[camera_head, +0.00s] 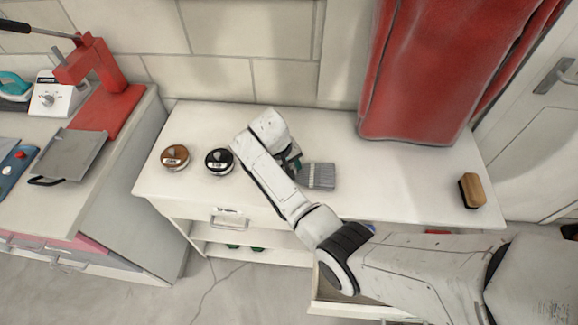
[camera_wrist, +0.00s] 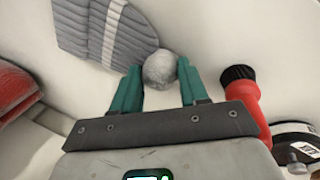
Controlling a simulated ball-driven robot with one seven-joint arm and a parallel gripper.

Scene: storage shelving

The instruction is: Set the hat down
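The hat (camera_head: 318,176) is grey and ribbed with a lighter band. In the head view it lies on or just over the white counter, right of my gripper. In the wrist view the hat (camera_wrist: 90,28) is at the upper left, with its round grey pompom toward me. My gripper (camera_wrist: 161,68) has its two green fingers on either side of the pompom and appears closed on it. In the head view the fingers are mostly hidden by my arm. I cannot tell whether the hat's whole weight rests on the counter.
Brown (camera_head: 175,157) and black (camera_head: 219,161) round tins stand left of my arm. A red-handled brush (camera_wrist: 243,95) is close right of my gripper in the wrist view. A wooden brush (camera_head: 472,190) lies at the counter's right end.

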